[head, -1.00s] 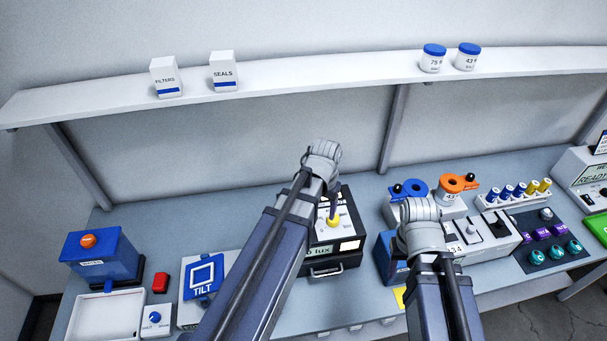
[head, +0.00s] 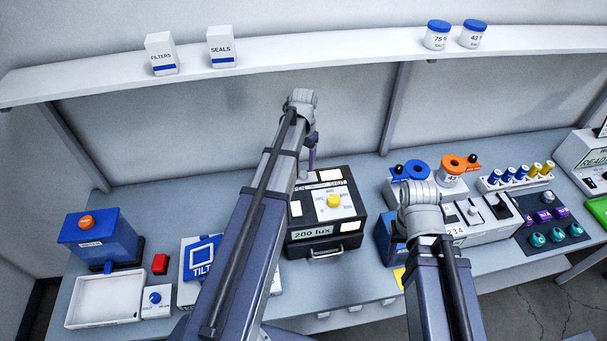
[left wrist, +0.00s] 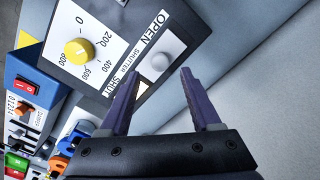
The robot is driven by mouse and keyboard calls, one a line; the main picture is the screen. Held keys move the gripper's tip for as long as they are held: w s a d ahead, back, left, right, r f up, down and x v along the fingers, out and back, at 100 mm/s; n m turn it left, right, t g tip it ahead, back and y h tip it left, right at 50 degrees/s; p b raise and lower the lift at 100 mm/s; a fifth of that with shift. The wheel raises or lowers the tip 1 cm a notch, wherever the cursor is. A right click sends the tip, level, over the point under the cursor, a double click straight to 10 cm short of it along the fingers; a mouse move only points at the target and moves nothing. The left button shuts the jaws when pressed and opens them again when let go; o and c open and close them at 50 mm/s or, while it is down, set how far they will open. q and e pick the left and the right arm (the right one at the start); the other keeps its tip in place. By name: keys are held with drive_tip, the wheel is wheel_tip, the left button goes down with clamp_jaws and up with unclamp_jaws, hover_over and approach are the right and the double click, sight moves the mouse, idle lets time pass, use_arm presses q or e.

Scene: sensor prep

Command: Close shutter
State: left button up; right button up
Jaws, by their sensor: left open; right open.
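The dark box with the shutter control (head: 350,222) stands mid-bench, with a yellow dial and a display reading 200 lux. Its top back edge carries the words OPEN at left and SHUT at right. In the left wrist view the shutter strip runs between the OPEN label (left wrist: 151,32) and the SHUT label, with a pale knob (left wrist: 160,62) on it. My left gripper (left wrist: 160,76) is open, its two purple fingers either side of the knob's line; I cannot tell whether they touch it. It also shows in the head view (head: 311,160). My right gripper's fingers are hidden behind its wrist.
A blue TILT plate (head: 200,258) lies left of the box, partly behind my left arm. A station with blue and orange rings (head: 455,165) stands to the right. A shelf (head: 290,68) runs above the bench.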

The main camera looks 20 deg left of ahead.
sight(303, 173)
use_arm(q)
wheel_tip(303, 173, down, 5)
drive_tip(key=b, duration=0.4)
drive_tip(key=shift+f, duration=0.1)
drive_tip(key=shift+c, duration=0.2)
clamp_jaws()
idle(1.0)
